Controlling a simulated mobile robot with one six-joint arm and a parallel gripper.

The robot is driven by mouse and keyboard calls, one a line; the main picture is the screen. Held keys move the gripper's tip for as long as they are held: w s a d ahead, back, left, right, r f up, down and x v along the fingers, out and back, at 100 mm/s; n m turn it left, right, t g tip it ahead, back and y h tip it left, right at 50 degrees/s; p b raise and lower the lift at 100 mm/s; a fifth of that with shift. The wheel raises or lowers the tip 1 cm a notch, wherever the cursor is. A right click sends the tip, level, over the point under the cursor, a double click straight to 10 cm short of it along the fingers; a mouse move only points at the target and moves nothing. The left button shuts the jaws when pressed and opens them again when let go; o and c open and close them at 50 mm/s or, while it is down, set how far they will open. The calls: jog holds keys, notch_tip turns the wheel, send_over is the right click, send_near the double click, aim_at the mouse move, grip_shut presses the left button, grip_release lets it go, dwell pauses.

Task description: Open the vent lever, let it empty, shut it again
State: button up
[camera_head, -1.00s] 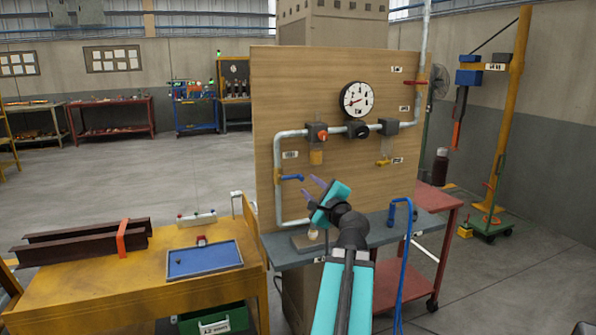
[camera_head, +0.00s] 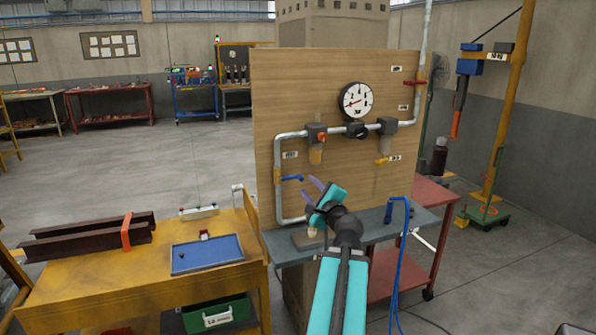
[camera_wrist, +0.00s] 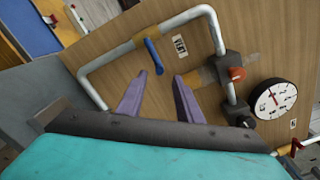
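A blue lever (camera_head: 291,178) sits on the left vertical pipe of the wooden panel and points right, across the pipe. It also shows in the wrist view (camera_wrist: 154,56). My gripper (camera_head: 309,188) is open and empty, to the right of the blue lever. In the wrist view its purple fingers (camera_wrist: 160,80) stand apart, with the lever's free end beyond the gap.
A round gauge (camera_head: 356,100) is mounted on the wooden panel (camera_head: 335,70). The grey bench (camera_head: 375,235) below carries a blue hose (camera_head: 402,240) at its right. A yellow bench (camera_head: 100,290) with a blue tray (camera_head: 207,254) stands at left.

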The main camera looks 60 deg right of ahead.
aim_at(300, 176)
jog(key=shift+r+p, duration=0.1)
jog(key=shift+p, duration=0.45)
jog(key=shift+w+d, duration=0.15)
jog(key=shift+w, duration=0.05)
jog(key=p+x, duration=0.2)
jog(key=x, duration=0.8)
jog(key=shift+w+d, duration=0.2)
jog(key=shift+w, duration=0.05)
jog(key=shift+c, duration=0.4)
grip_shut()
jog(key=shift+d, duration=0.2)
jog(key=shift+a, duration=0.15)
